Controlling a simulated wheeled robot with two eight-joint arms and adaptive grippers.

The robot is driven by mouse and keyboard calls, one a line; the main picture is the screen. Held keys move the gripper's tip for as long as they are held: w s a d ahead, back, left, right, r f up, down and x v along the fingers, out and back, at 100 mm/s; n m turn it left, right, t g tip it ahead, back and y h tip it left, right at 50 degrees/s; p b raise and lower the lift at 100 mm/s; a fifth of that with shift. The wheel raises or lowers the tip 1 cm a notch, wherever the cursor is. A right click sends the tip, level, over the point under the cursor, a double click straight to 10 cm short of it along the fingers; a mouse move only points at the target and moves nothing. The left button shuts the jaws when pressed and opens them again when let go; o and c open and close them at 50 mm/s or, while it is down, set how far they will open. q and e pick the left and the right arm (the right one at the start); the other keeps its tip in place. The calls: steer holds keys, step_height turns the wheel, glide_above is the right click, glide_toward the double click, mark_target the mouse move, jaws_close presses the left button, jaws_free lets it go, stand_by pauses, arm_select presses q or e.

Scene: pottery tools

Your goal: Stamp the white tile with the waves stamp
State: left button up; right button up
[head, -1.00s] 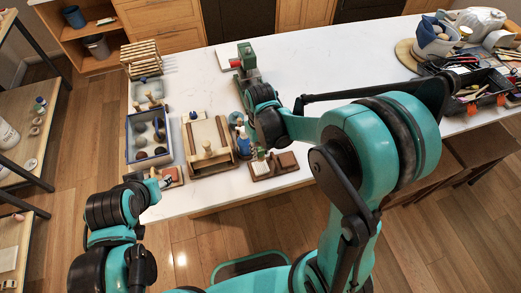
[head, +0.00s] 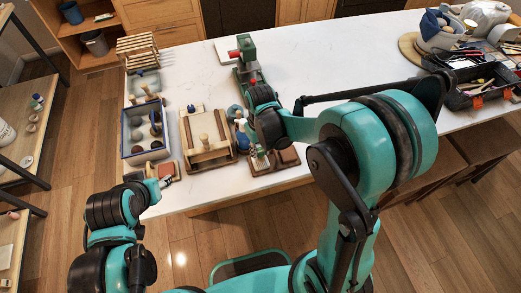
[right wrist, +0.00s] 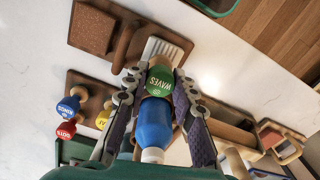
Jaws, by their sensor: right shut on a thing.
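My right gripper (right wrist: 155,87) is shut on the waves stamp (right wrist: 160,80), whose green round top reads WAVES in the right wrist view. The white tile (right wrist: 166,48), with faint lines on it, lies on a wooden board just beyond the stamp. The stamp's lower end is hidden, so I cannot tell whether it touches the tile. In the head view the right gripper (head: 258,152) is over the board (head: 275,170) near the table's front edge, partly covering the tile. My left gripper (head: 164,183) is at the table's front left; its fingers are too small to judge.
A blue bottle (right wrist: 154,122) shows close between my right fingers. Blue (right wrist: 68,105), red (right wrist: 66,131) and yellow (right wrist: 103,119) stamps stand nearby. A brown tile (right wrist: 92,30) shares the board. A wooden frame (head: 208,158) and blue-edged box (head: 125,145) are to the left.

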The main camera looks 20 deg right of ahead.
steer(key=shift+f+b, duration=0.55)
steer(key=shift+f, duration=0.25)
stand_by(0.6)
steer(key=shift+r, duration=0.1)
stand_by(0.4)
steer(key=shift+r+p, duration=2.25)
steer(key=shift+r, duration=0.75)
steer(key=shift+f, duration=0.2)
step_height(320, 180, down, 5)
steer(key=b, duration=0.4)
steer(key=shift+r, duration=0.2)
steer(key=shift+f+b, duration=0.6)
steer(key=shift+b, duration=0.15)
steer(key=shift+r, duration=0.1)
